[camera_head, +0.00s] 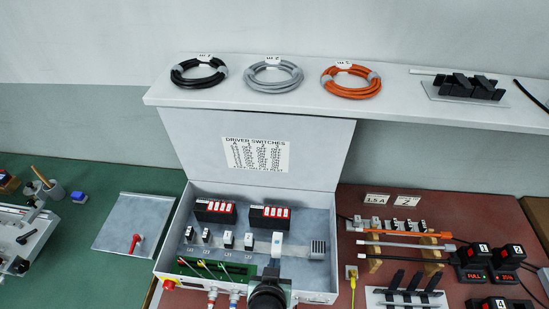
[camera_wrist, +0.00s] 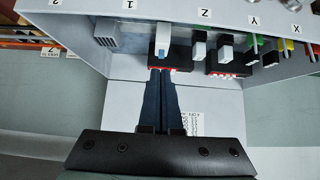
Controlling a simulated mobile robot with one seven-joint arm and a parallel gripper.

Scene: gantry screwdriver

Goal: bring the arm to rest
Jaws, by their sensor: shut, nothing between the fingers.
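My gripper (camera_head: 270,268) is at the front edge of the open grey control box (camera_head: 325,205), low in the head view. In the wrist view, its two dark fingers (camera_wrist: 161,75) lie side by side, shut with nothing between them. Their tips overlap a black module with red switches in that picture; I cannot tell whether they touch it. A white connector block (camera_head: 277,243) stands just beyond the gripper, and it also shows in the wrist view (camera_wrist: 162,38). The dark wrist hides part of the box's front edge.
Two black switch modules (camera_head: 215,211) sit inside the box, under its raised lid (camera_head: 262,140). A shelf (camera_head: 410,108) behind carries coiled cables (camera_head: 274,75). Battery chargers (camera_head: 472,277) and a cable rack stand right. A grey plate (camera_head: 128,225) lies left on the green bench.

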